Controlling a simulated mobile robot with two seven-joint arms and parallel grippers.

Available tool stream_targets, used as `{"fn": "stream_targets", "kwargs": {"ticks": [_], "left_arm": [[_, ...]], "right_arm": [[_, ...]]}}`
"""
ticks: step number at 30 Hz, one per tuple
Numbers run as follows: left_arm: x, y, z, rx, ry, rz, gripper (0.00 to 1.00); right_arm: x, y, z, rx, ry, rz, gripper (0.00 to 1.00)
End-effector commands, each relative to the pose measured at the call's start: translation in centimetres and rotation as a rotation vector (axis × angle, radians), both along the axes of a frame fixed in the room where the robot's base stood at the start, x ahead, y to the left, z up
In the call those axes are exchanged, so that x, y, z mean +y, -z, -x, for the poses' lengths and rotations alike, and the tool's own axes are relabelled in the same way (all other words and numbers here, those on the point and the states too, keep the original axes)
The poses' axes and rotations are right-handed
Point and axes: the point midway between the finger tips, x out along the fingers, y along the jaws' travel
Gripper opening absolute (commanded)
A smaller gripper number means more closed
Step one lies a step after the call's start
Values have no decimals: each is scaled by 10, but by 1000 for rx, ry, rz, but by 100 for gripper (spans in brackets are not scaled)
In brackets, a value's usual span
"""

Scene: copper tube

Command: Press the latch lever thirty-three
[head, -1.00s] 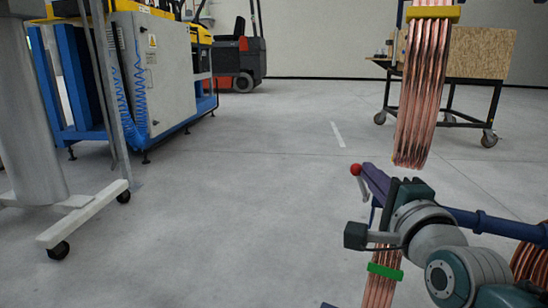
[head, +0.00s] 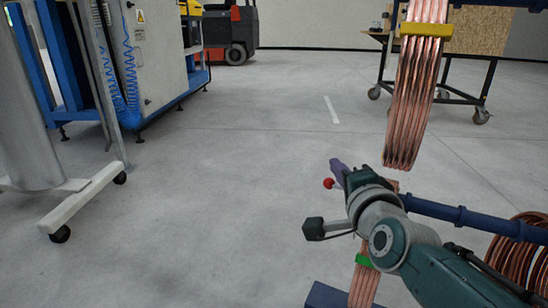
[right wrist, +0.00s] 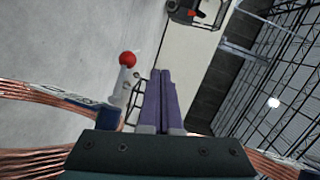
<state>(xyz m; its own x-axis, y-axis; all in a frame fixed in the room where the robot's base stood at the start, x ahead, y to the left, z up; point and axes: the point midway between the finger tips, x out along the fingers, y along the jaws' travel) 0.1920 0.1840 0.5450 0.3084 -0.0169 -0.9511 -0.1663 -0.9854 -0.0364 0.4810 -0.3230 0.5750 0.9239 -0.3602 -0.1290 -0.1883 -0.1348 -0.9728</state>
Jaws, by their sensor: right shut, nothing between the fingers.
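The latch lever shows as a red ball knob (head: 328,183) in the head view, just below and left of my right gripper's fingertips. Most of its arm is hidden behind my gripper there. In the right wrist view the red knob (right wrist: 127,59) tops a pale lever arm (right wrist: 121,90), left of the fingers. My right gripper (head: 338,166) has purple fingers, which are shut and empty in the right wrist view (right wrist: 161,74). I cannot tell whether they touch the lever. No number is readable on it. My left gripper is not in view.
Copper tubes (head: 414,110) with a yellow band hang above my right arm. Tubes with a green band (head: 364,261) stand below it, beside a blue bar (head: 450,212). A copper coil (head: 520,250) is at right. The floor at centre is clear; a wheeled stand (head: 85,205) is at left.

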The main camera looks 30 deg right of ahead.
Motion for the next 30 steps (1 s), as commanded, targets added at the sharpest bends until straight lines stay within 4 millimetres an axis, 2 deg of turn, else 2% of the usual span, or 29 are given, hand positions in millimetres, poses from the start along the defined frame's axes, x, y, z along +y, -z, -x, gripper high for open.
{"fn": "stream_targets", "kwargs": {"ticks": [5,12,18,23,30], "left_arm": [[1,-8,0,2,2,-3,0],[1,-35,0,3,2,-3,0],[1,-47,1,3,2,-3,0],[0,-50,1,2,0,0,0],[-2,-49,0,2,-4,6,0]], "right_arm": [[4,-3,9,2,-1,-1,0],[21,-12,51,4,-1,-2,0],[33,-14,80,2,0,-2,0],[37,-14,89,-1,0,-1,0],[37,-13,91,-1,0,-1,0]]}}
